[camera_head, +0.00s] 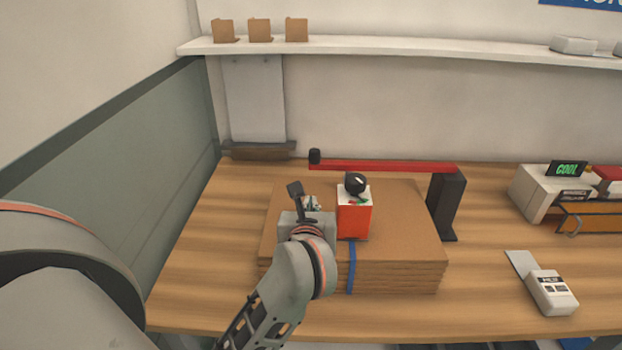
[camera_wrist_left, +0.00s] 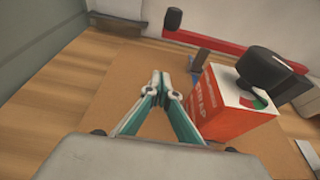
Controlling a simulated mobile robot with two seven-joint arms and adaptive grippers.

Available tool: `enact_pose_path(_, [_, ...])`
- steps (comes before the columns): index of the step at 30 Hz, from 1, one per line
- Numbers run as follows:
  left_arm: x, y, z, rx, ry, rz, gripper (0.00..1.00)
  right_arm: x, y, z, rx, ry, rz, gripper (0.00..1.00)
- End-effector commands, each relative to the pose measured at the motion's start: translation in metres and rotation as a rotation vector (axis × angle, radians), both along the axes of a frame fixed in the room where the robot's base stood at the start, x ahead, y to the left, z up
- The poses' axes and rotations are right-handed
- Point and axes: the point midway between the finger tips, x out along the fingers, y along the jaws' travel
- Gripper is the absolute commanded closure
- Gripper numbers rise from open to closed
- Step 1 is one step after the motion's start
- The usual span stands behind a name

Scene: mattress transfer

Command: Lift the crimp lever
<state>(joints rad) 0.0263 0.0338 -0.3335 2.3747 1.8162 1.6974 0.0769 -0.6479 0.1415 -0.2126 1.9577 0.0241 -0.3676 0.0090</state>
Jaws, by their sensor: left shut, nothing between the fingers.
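The crimp lever appears to be the long red bar (camera_head: 385,167) with a black knob (camera_head: 314,156) at its left end. Its right end meets a dark post (camera_head: 446,205), and it lies roughly level above the back of the cardboard stack. The bar also shows in the left wrist view (camera_wrist_left: 225,45), with the knob (camera_wrist_left: 173,19) ahead of the fingers. My left gripper (camera_head: 313,203) is shut and empty, over the stack and nearer than the knob, apart from it. Its fingertips (camera_wrist_left: 160,80) are together in the wrist view. My right gripper is not in view.
An orange-red box (camera_head: 355,222) marked STRAP, with a black knob on top, stands just right of my left gripper. A blue strap (camera_head: 351,268) runs down the front of the cardboard stack (camera_head: 405,255). A white device (camera_head: 550,292) lies at the right.

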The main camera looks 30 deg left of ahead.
Motion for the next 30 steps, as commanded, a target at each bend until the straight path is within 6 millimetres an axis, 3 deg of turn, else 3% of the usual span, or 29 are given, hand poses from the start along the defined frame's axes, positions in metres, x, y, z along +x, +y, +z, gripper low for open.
enact_pose_path(8, [0.021, 0.015, -0.009, 0.005, 0.001, 0.002, 1.00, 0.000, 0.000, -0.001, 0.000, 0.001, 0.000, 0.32])
enact_pose_path(20, [0.083, 0.053, -0.034, 0.006, 0.000, 0.003, 1.00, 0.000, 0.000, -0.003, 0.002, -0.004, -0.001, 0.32])
enact_pose_path(21, [0.082, 0.051, -0.019, 0.003, -0.005, 0.001, 1.00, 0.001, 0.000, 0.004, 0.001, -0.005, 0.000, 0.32])
enact_pose_path(24, [0.081, 0.050, -0.005, 0.002, -0.003, 0.001, 1.00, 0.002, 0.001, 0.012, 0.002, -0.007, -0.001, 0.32])
enact_pose_path(30, [0.080, 0.050, 0.007, 0.003, -0.002, 0.002, 1.00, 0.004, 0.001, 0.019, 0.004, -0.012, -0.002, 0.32])
